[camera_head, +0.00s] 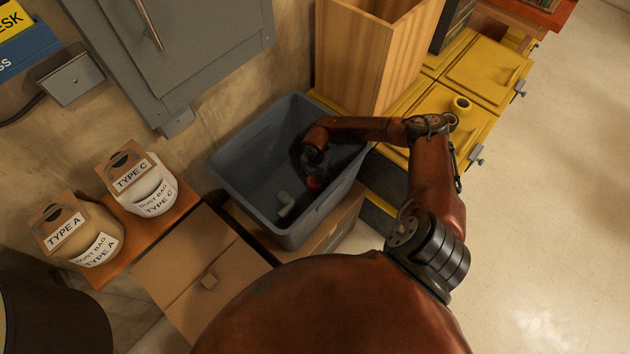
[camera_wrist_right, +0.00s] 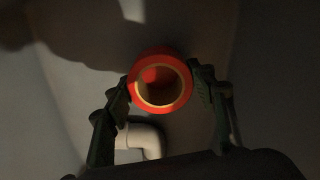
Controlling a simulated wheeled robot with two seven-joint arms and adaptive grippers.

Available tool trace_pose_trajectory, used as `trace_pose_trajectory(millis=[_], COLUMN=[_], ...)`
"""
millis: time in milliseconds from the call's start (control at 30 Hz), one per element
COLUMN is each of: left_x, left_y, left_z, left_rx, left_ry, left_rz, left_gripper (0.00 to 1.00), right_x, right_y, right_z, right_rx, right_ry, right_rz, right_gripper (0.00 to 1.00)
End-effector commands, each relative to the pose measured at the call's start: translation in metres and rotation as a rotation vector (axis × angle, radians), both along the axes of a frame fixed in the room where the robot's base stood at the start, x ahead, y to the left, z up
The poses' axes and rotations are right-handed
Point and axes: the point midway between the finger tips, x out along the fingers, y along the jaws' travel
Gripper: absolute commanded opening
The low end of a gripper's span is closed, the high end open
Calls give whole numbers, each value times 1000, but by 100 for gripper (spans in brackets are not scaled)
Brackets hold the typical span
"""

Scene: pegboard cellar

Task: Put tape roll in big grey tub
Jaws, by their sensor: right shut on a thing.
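The big grey tub (camera_head: 240,160) stands open on a cardboard box beside the wall. My right arm reaches over its far rim and my right gripper (camera_head: 313,178) is down inside the tub. The red-orange tape roll (camera_head: 314,183) shows small and dark at the fingertips. In the right wrist view my right gripper (camera_wrist_right: 159,88) has a finger on each side of the tape roll (camera_wrist_right: 160,56) and is shut on it. Whether the roll touches the tub floor I cannot tell. My left gripper is not in view.
A grey pipe elbow (camera_head: 286,203) lies in the tub; it also shows in the right wrist view (camera_wrist_right: 146,136). A tall wooden box (camera_head: 362,55) and yellow cabinets (camera_head: 440,105) stand behind. Dust-bag containers (camera_head: 150,190) and a cardboard box (camera_head: 190,268) are left. Floor at right is clear.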

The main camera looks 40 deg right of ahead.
Motion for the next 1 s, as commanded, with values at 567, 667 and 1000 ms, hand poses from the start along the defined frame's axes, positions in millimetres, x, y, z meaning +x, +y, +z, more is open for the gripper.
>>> trace_pose_trajectory(millis=[567,667,1000], left_x=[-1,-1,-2], left_y=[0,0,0], left_z=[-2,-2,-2], left_rx=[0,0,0], left_ry=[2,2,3], left_rz=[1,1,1], left_gripper=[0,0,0], right_x=[0,0,0], right_y=[0,0,0], right_z=[-12,-12,-12], right_rx=[0,0,0], right_ry=[0,0,0], right_rz=[1,1,1], right_gripper=[52,59,68])
